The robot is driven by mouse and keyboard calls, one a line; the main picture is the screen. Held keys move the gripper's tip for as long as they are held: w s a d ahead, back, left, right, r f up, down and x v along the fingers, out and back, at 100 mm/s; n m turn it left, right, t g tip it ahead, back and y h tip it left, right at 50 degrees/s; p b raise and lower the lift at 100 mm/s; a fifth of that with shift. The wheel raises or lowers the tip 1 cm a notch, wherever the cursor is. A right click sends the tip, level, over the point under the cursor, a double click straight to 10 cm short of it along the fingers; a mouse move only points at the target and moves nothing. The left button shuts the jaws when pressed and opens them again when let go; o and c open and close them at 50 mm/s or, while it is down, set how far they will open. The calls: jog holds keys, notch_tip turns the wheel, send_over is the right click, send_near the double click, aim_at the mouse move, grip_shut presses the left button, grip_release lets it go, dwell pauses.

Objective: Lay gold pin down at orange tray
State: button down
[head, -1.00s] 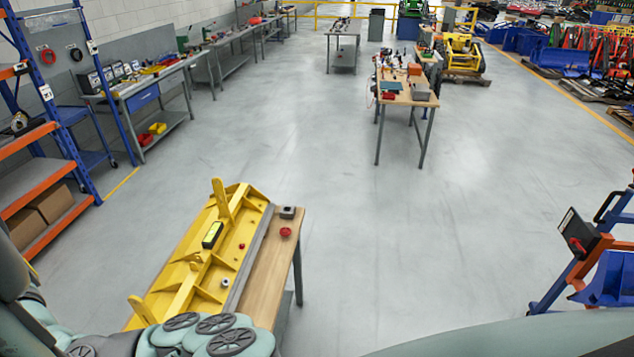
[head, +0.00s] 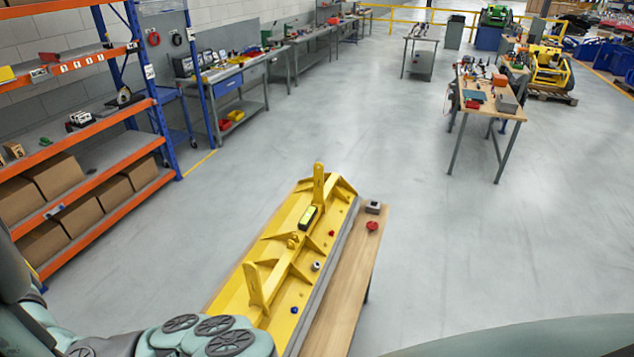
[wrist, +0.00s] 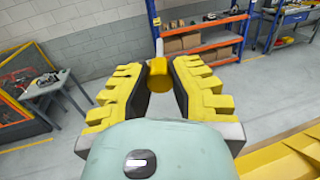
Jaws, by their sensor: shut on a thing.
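My gripper (wrist: 161,70) shows in the wrist view with its two yellow-padded fingers closed around a gold pin (wrist: 159,82). The pin is a short gold-yellow cylinder with a paler end sticking up past the fingers. It is held in the air, clear of any surface. In the head view the gripper and the pin are out of sight; only part of my arm shows at the lower left. I cannot make out an orange tray for certain. A small orange box-like thing (head: 499,80) sits on the far wooden bench.
An orange and blue shelf rack (head: 110,190) stands left. Open floor lies to the right.

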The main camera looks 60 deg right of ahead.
jog(key=w+f+b, duration=0.3)
jog(key=f+b, duration=3.9)
jog(key=f, duration=0.3)
jog(key=w+r+m+g+h+p, duration=0.2)
jog(key=w+h+p, duration=0.1)
jog(key=w, duration=0.2)
jog(key=s+a+f+g+p, duration=0.15)
jog(key=a+f, duration=0.25)
jog(key=a, duration=0.4)
jog(key=a+f+g+p, duration=0.1)
jog(key=a+f+p, duration=0.1)
jog(key=a+f, duration=0.4)
jog(key=s+a+f+n+g+y+p, duration=0.1)
jog(key=s+a+f+n+y, duration=0.1)
jog(key=s+a, duration=1.3)
jog(key=a+f+y, duration=0.1)
jog(key=a+f, duration=0.1)
jog(key=a, duration=0.2)
jog(key=shift+s+n+y+p, duration=0.3)
jog(key=shift+s+p, duration=0.05)
jog(key=shift+s, duration=0.05)
jog(key=shift+s+r+g, duration=0.1)
jog(key=shift+g, duration=0.15)
